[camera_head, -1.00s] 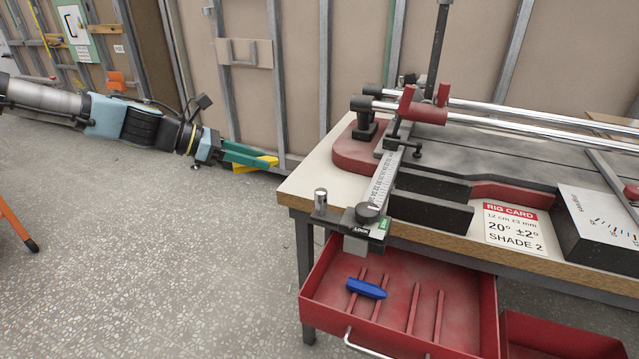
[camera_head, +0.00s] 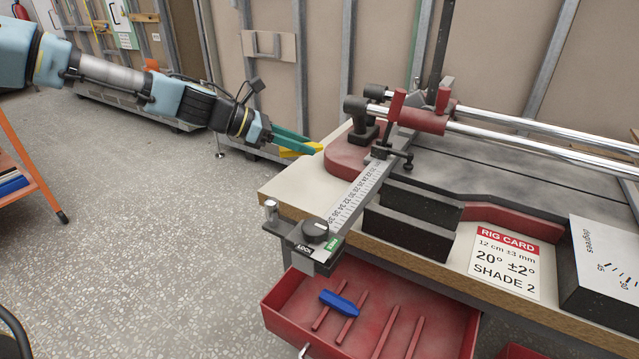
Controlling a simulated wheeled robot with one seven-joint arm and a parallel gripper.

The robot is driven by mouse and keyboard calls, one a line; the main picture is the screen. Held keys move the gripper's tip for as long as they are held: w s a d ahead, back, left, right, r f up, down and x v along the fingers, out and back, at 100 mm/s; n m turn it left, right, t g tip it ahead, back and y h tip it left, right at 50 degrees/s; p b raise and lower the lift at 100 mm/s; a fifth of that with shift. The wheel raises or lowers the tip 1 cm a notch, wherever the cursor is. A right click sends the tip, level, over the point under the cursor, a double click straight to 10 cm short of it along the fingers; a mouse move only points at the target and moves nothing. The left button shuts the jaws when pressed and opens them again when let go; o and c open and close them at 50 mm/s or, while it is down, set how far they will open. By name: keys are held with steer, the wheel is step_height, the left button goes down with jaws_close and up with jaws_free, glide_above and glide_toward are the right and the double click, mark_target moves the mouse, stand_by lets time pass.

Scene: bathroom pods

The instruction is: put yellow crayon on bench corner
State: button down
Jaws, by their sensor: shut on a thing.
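My gripper (camera_head: 296,143) has long green fingers and comes in from the upper left. It is shut on the yellow crayon (camera_head: 302,149), which shows at the fingertips, partly hidden by them. The crayon appears at the left back corner of the bench (camera_head: 292,188), beside the red base of the rig. I cannot tell whether the crayon touches the bench top or is held above it. A bare pale strip of bench top lies in front of the crayon, left of the ruler arm.
The rig's red base (camera_head: 352,152) and ruler arm (camera_head: 362,190) stand close right of my gripper. Below, a red drawer (camera_head: 398,318) is open with a blue object (camera_head: 340,303) in it. An orange-framed stand (camera_head: 38,176) is at the left. Open floor lies between.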

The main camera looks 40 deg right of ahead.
mark_target(303, 189)
step_height(303, 189, down, 9)
steer(key=shift+f+p, duration=0.2)
steer(key=shift+p, duration=0.4)
steer(key=c, duration=0.5)
jaws_free()
steer(key=b+v, duration=0.2)
steer(key=v, duration=1)
